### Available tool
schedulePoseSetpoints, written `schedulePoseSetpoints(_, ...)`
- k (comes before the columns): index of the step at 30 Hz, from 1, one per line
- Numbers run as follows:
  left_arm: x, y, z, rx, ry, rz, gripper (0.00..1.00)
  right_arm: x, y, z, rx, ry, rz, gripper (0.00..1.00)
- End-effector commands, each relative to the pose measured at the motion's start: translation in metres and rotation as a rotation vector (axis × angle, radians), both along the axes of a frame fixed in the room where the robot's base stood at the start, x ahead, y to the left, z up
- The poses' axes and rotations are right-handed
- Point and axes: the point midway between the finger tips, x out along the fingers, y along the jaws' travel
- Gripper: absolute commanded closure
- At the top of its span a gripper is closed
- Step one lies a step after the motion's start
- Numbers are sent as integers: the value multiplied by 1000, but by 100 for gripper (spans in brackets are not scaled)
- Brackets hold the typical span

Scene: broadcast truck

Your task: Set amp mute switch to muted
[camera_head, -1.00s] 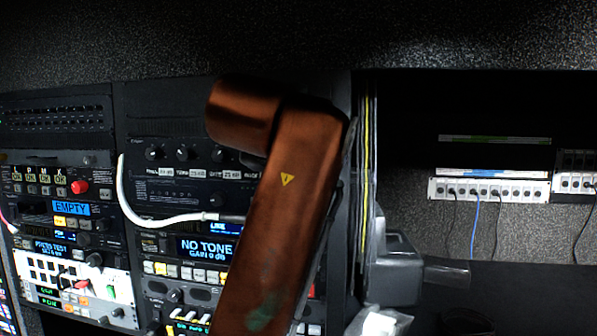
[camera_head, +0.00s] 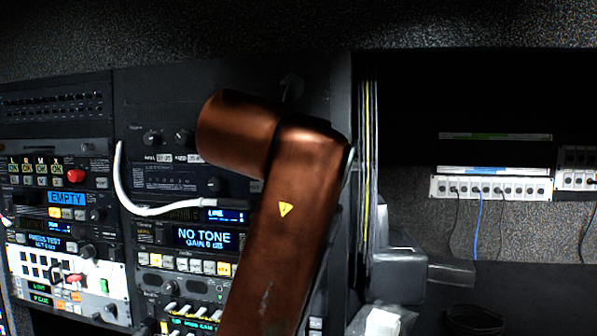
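One of my arms, a copper-brown link with a yellow warning triangle, rises from the bottom across the middle of the head view and covers part of the equipment rack. Neither gripper can be made out. A small dark shape (camera_head: 292,88) shows just above the arm's upper end; I cannot tell what it is. Behind the arm, a black rack unit with round knobs and small white labels (camera_head: 165,158) is partly hidden. I cannot pick out the amp mute switch or read its position.
A white cable (camera_head: 122,185) loops in front of the rack. Below it is a blue-lit NO TONE display (camera_head: 205,237); an EMPTY display (camera_head: 67,199) is at left. A white patch strip (camera_head: 490,188) with plugged cables is at right. A clear bag (camera_head: 382,322) lies at the bottom.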

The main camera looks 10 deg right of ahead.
Motion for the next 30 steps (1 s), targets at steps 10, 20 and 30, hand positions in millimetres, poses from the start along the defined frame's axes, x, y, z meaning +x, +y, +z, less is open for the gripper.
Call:
schedulePoseSetpoints(10, 0, 0, -4, 0, -1, 0, 60, 0, 1, 0, -7, -15, 1, 100)
schedulePoseSetpoints(20, 1, 0, -4, 0, -1, -1, 60, 0, 1, 0, -7, -15, 1, 68)
schedulePoseSetpoints(30, 1, 3, -4, 3, -1, 0, 60, -4, 2, 1, -8, -16, 1, 68)
